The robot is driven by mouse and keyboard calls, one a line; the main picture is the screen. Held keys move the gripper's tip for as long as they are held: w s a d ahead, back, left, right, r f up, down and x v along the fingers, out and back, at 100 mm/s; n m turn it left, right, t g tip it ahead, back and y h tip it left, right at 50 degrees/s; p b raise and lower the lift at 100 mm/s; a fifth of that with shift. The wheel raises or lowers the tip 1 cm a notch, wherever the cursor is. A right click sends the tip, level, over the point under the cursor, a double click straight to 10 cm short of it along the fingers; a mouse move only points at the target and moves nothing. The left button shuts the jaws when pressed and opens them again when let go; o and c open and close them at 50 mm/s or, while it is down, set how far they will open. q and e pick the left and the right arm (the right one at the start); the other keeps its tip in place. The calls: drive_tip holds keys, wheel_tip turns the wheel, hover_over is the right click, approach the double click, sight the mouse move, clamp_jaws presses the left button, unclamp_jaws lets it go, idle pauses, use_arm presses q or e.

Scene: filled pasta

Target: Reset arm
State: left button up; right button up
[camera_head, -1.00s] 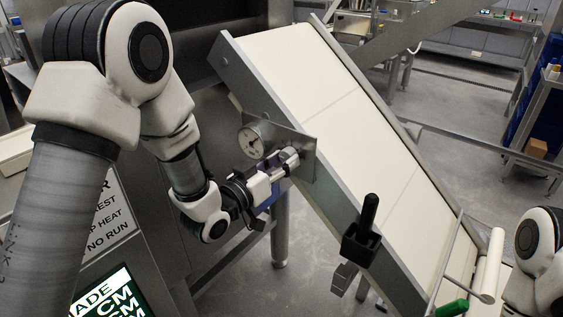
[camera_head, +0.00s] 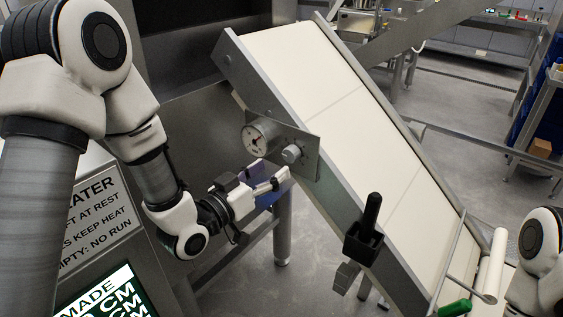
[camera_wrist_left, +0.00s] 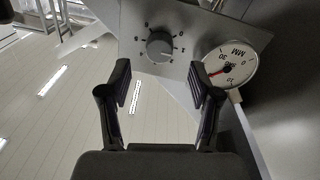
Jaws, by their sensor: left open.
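My left gripper (camera_head: 272,175) is open and empty, just below and left of a grey knob (camera_head: 291,154) on a metal plate. The knob and the gauge beside it sit on the side of the conveyor. In the left wrist view the knob (camera_wrist_left: 159,46) shows ahead of and between the two open fingers (camera_wrist_left: 160,88), apart from them. Part of my right arm (camera_head: 538,255) shows at the lower right of the head view; its gripper is out of the picture.
A round dial gauge (camera_head: 262,137) is left of the knob. The sloped cream conveyor (camera_head: 330,100) fills the middle. A black handle in a holder (camera_head: 364,232) is on its near side. A white sign (camera_head: 100,215) and a lit display (camera_head: 105,300) are lower left.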

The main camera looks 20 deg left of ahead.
use_arm(q)
drive_tip(key=shift+v, duration=1.05)
drive_tip(key=s+f+n+g+y+p, duration=0.1)
drive_tip(key=s+f+g, duration=0.3)
drive_tip(key=f, duration=0.9)
drive_tip(key=s+f+g+y, duration=0.25)
drive_tip(key=s+f, duration=0.25)
drive_tip(key=f, duration=0.7)
drive_tip(key=s+a+f+g+y, duration=0.1)
drive_tip(key=s+a+f+g, duration=0.1)
drive_tip(key=s+f+g, duration=0.3)
drive_tip(key=s+a+f+n+g+y, duration=0.1)
drive_tip(key=s+f+g, duration=0.4)
drive_tip(key=s, duration=0.9)
wheel_tip(320, 180, down, 2)
drive_tip(key=shift+a+f+n+y, duration=0.2)
drive_tip(key=shift+a+n+y, duration=0.1)
drive_tip(key=shift+a+y, duration=0.4)
